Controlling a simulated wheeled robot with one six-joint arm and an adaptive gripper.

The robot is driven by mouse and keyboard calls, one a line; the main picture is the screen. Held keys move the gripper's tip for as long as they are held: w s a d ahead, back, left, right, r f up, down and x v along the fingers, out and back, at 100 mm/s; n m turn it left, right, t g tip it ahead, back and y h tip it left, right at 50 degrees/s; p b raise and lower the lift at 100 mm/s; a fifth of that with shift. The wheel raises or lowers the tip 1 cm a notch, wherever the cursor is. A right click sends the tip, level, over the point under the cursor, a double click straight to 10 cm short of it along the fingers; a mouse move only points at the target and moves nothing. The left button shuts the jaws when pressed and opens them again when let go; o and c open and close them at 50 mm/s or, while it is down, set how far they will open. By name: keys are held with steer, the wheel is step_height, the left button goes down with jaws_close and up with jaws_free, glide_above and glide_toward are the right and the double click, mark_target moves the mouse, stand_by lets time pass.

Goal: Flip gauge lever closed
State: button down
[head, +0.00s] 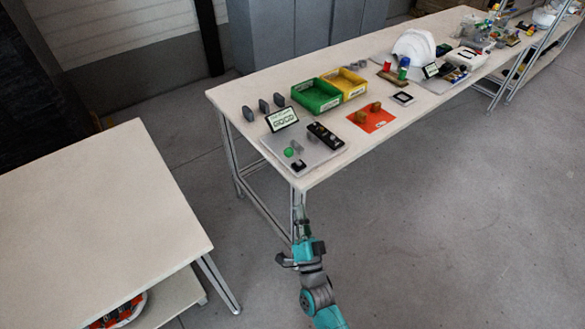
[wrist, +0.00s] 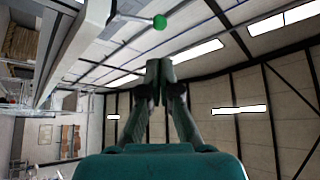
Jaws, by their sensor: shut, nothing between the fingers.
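The gauge lever has a green ball knob (head: 288,152) and stands on a grey plate (head: 318,156) at the near left end of the long table. In the wrist view the green knob (wrist: 160,22) sits on a thin rod at the top of the picture, beyond my fingertips and apart from them. My gripper (head: 300,212) is in front of the table's near corner. Its fingers (wrist: 158,72) are together and hold nothing. The lever's base and exact tilt are too small to tell in the head view.
On the plate are a small sign (head: 282,119) and a black box with buttons (head: 325,135). A green bin (head: 316,96), a yellow bin (head: 345,84) and an orange mat (head: 371,121) lie farther along. An empty-topped table (head: 90,215) stands left, with open floor between.

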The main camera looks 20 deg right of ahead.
mark_target(292, 157)
steer(key=x, duration=1.4)
